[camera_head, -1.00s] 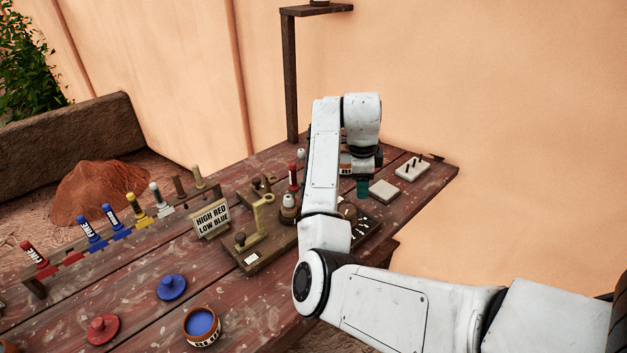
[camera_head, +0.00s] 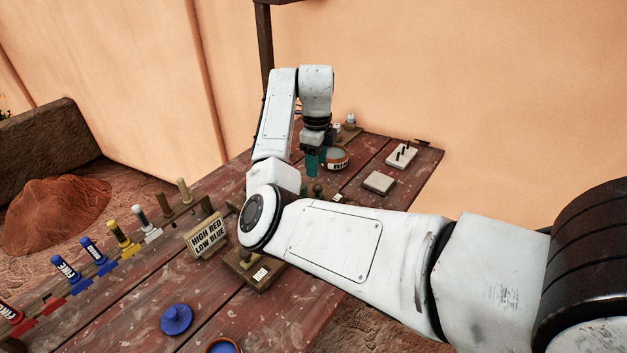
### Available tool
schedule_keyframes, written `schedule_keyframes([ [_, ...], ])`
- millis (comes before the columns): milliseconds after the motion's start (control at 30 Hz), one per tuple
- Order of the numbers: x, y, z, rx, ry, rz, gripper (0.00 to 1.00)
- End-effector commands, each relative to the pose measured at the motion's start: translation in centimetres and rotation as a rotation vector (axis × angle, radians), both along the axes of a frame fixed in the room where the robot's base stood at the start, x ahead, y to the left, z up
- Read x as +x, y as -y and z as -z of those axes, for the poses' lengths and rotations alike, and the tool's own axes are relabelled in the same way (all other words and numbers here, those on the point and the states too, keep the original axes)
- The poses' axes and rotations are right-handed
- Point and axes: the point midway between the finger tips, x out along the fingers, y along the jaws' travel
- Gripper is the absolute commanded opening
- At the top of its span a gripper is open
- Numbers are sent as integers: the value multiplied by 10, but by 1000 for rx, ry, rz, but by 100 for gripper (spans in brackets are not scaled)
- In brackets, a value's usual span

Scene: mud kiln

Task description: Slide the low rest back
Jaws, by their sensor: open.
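My gripper (camera_head: 312,164), with teal fingers pointing down, hangs over the far part of the table, just left of a round pot. It is open, and I see nothing between its fingers. A dark round knob (camera_head: 317,188) shows just below it; I cannot tell whether they touch. A wooden base with a white label (camera_head: 260,274) stands in front of the sign (camera_head: 208,237) reading "HIGH RED LOW BLUE". My arm covers most of what stands on and behind this base. I cannot make out which part is the low rest.
The round pot (camera_head: 338,159), a pale square block (camera_head: 378,183) and a pegged white block (camera_head: 401,156) stand at the far right. A rack of coloured tubes (camera_head: 97,256) runs along the left edge. A blue lid (camera_head: 176,319) lies on the clearer front table (camera_head: 235,312).

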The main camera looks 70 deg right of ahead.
Motion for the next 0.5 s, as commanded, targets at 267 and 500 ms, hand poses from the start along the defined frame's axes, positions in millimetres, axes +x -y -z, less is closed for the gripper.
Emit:
schedule_keyframes([
  [267,0,-1,49,2,-2,-2,54],
  [500,0,-1,71,0,0,-2,54],
])
